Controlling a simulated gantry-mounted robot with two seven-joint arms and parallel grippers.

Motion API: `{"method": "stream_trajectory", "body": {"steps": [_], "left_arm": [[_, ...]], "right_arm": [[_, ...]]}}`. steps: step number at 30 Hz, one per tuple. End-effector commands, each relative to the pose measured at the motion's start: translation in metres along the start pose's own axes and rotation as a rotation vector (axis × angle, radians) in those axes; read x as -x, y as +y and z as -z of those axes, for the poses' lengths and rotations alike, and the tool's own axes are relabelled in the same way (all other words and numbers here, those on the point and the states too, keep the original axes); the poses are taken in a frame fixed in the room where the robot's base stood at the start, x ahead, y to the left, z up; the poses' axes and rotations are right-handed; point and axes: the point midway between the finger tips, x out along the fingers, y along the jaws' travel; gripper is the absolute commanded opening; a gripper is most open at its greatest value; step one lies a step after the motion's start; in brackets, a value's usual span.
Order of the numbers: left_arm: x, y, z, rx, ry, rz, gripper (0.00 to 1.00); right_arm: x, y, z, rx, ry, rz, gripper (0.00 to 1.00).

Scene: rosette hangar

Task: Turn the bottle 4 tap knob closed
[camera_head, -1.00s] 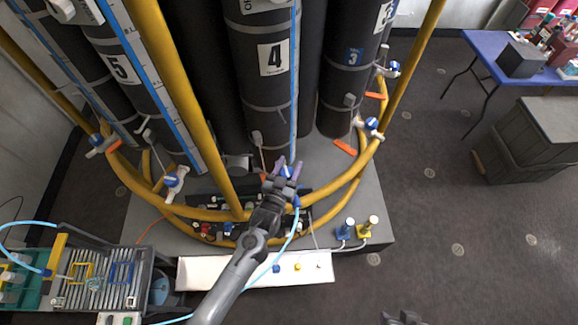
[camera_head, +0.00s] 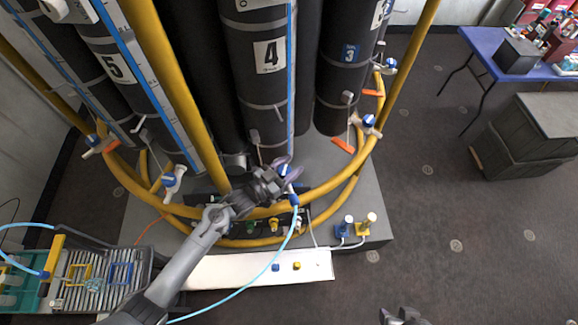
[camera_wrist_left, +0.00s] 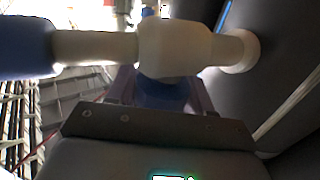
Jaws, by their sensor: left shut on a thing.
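Bottle 4 (camera_head: 262,95) is a tall black cylinder with a white "4" label, standing upright in the rack. Its tap (camera_wrist_left: 180,48) is a white valve at the bottle's foot, with a blue hose fitting (camera_wrist_left: 25,50) on one end. My left gripper (camera_head: 285,170) is at this tap, its purple fingers shut on the blue knob (camera_wrist_left: 165,92), which shows below the white valve body in the left wrist view. The fingers hide much of the knob in the head view. My right gripper (camera_head: 402,317) shows only partly at the bottom edge, apart from everything; its jaws are unclear.
Yellow hoop pipes (camera_head: 330,192) curve around the rack close to my left gripper. A light blue hose (camera_head: 262,272) hangs from the tap fitting. Bottle 5 (camera_head: 95,70) and bottle 3 (camera_head: 343,100) stand either side.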

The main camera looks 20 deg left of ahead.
Motion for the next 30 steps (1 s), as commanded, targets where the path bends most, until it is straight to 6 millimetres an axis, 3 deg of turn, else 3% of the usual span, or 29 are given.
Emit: {"method": "stream_trajectory", "body": {"steps": [14, 15, 16, 26, 30], "left_arm": [[0.0, 0.001, 0.001, 0.0, 0.003, -0.021, 0.2], [0.0, 0.001, 0.001, 0.0, 0.003, -0.021, 0.54], [0.0, 0.001, 0.001, 0.0, 0.003, -0.021, 0.57], [0.002, 0.0, 0.0, 0.0, 0.001, -0.02, 0.57], [0.014, 0.0, -0.001, -0.001, 0.0, -0.02, 0.57]], "right_arm": [[-0.001, 0.001, 0.0, 0.003, 0.0, -0.002, 0.43], [-0.001, 0.001, 0.0, 0.003, 0.0, -0.002, 0.43], [-0.001, 0.001, 0.0, 0.002, 0.0, -0.002, 0.43], [-0.001, -0.001, 0.0, -0.004, 0.001, 0.003, 0.43], [-0.002, -0.001, 0.0, -0.005, 0.002, 0.004, 0.43]]}}
